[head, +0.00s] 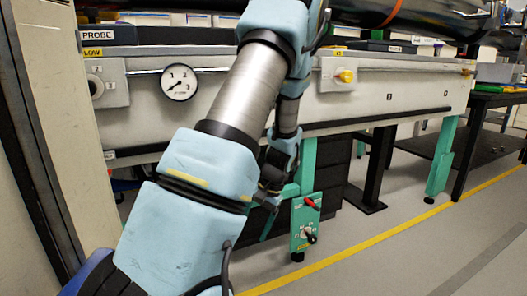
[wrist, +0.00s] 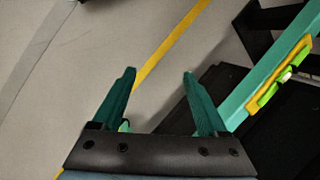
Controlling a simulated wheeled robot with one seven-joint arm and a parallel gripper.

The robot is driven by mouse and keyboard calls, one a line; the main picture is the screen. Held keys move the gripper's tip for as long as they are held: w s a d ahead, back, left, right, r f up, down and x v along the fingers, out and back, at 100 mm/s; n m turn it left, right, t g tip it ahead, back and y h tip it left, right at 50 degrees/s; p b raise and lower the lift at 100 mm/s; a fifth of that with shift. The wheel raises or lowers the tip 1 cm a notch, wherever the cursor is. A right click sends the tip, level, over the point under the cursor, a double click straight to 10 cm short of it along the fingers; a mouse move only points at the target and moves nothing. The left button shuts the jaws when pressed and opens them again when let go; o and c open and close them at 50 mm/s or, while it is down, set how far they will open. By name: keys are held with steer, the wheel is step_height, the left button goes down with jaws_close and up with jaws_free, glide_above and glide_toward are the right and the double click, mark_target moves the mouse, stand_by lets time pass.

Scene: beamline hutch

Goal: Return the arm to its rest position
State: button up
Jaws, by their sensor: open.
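My gripper (wrist: 160,75) is open in the wrist view, with its two green fingers apart. Nothing is between them but floor and a yellow floor line. In the head view my blue and grey arm crosses the middle of the picture. Its far end hangs down in front of the bench, near a green bench leg. The fingers are not clear in the head view.
A long pale bench (head: 400,101) runs across behind my arm, with a gauge (head: 179,82) and a yellow knob (head: 346,76). A green panel (head: 305,222) with a red switch is at the leg. A dark table (head: 500,99) stands right. Floor (head: 400,262) is clear at front right.

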steer(key=s+a+r+n+t+h+p, duration=0.2)
steer(key=s+a+r+n+h, duration=0.2)
steer(key=s+r, duration=0.9)
step_height(320, 180, up, 39)
steer(key=w+p, duration=0.1)
steer(key=p, duration=3.7)
steer(key=shift+w, duration=0.2)
